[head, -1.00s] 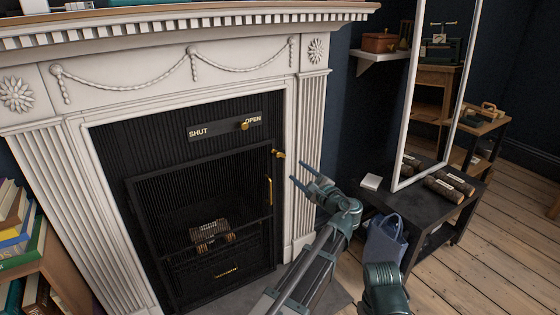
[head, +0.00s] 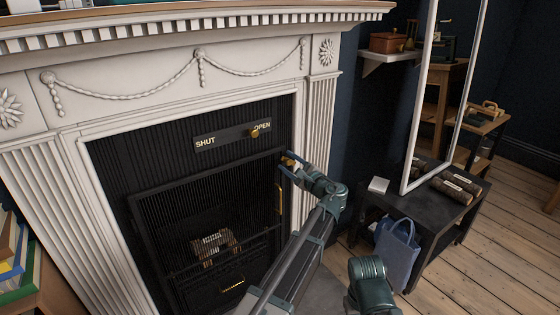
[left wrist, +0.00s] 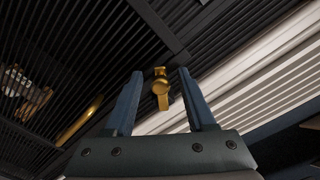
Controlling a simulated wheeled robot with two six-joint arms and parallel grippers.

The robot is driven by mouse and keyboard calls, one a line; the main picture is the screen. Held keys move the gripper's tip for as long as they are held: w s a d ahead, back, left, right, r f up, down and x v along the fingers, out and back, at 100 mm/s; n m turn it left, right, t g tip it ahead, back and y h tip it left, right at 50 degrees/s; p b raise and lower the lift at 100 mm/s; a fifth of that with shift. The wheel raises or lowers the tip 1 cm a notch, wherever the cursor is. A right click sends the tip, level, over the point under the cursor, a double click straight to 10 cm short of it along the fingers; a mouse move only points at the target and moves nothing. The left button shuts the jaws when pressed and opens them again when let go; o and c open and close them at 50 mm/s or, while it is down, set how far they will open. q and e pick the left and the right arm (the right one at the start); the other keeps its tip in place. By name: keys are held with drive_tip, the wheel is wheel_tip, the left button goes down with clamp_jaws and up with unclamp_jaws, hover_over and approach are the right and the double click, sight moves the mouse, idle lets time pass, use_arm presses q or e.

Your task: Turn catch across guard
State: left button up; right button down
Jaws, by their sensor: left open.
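The brass catch (head: 287,160) sits at the upper right corner of the black fire guard (head: 180,207). In the left wrist view the catch (left wrist: 162,95) is a small gold knob with a short tongue pointing toward the gripper palm. My left gripper (head: 288,164) is open at the catch, and its fingers partly hide it in the head view. In the left wrist view the blue fingers (left wrist: 156,73) stand on either side of the catch, with a visible gap on each side. The brass guard handle (head: 278,199) is below the catch. My right gripper is not in view.
A plate marked SHUT and OPEN (head: 222,137) with a brass knob is above the guard. The white fireplace surround (head: 311,120) frames it.

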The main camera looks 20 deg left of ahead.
use_arm(q)
drive_tip(key=shift+c, duration=0.2)
clamp_jaws()
drive_tip(key=shift+f, duration=0.1)
drive_tip(key=n, duration=0.1)
drive_tip(key=f+n+b, duration=0.1)
drive_tip(key=n, duration=0.1)
drive_tip(key=shift+s+a+f, duration=0.15)
drive_tip(key=shift+s+a, duration=0.1)
drive_tip(key=shift+s, duration=0.05)
drive_tip(key=shift+s+f+n+b, duration=0.1)
drive_tip(key=shift+f+n+b, duration=0.4)
drive_tip(key=shift+n, duration=0.6)
drive_tip(key=shift+f+n+b, duration=0.35)
drive_tip(key=shift+n+b, duration=0.2)
drive_tip(key=shift+n, duration=0.55)
drive_tip(key=shift+o, duration=0.2)
unclamp_jaws()
drive_tip(key=shift+a, duration=0.1)
